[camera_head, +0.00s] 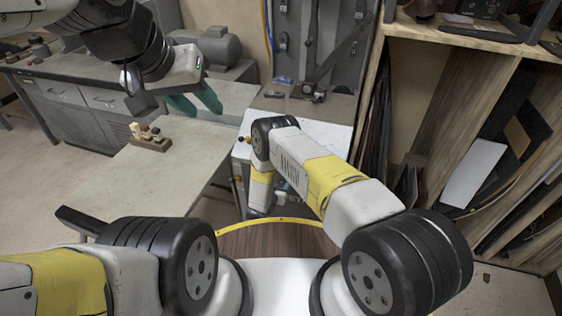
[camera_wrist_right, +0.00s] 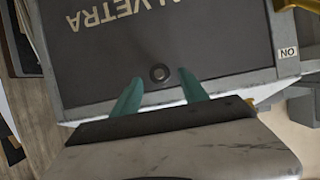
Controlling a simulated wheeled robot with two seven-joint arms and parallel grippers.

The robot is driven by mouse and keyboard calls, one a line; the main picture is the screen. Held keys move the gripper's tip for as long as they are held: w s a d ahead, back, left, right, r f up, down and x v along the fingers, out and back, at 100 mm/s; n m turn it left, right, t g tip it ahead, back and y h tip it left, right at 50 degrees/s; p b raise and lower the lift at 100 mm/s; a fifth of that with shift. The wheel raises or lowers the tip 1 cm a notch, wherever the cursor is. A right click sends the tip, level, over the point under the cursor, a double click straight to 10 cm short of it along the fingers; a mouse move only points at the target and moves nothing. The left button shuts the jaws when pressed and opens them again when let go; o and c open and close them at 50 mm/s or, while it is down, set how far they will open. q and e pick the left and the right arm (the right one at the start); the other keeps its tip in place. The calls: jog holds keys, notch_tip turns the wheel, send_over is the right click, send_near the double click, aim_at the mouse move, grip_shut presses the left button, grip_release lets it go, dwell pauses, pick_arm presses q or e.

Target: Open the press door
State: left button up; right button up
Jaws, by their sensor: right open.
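The press door (camera_wrist_right: 100,75) is a dark grey panel with pale lettering, upside down in the right wrist view. Whether the fingertips touch the panel I cannot tell. In the head view the right gripper and door front are hidden below my right arm. My left gripper (camera_head: 208,113) shows teal fingers spread apart, empty, above the workbench area at upper left.
A grey-topped workbench (camera_head: 110,190) carries a small wooden block with pegs (camera_head: 150,138). A motor-like grey machine (camera_head: 212,47) stands behind. A wooden shelf (camera_head: 445,45) with leaning panels stands on the right.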

jog(key=shift+x, duration=1.05)
jog(key=shift+c, duration=0.4)
grip_shut()
dwell(0.3)
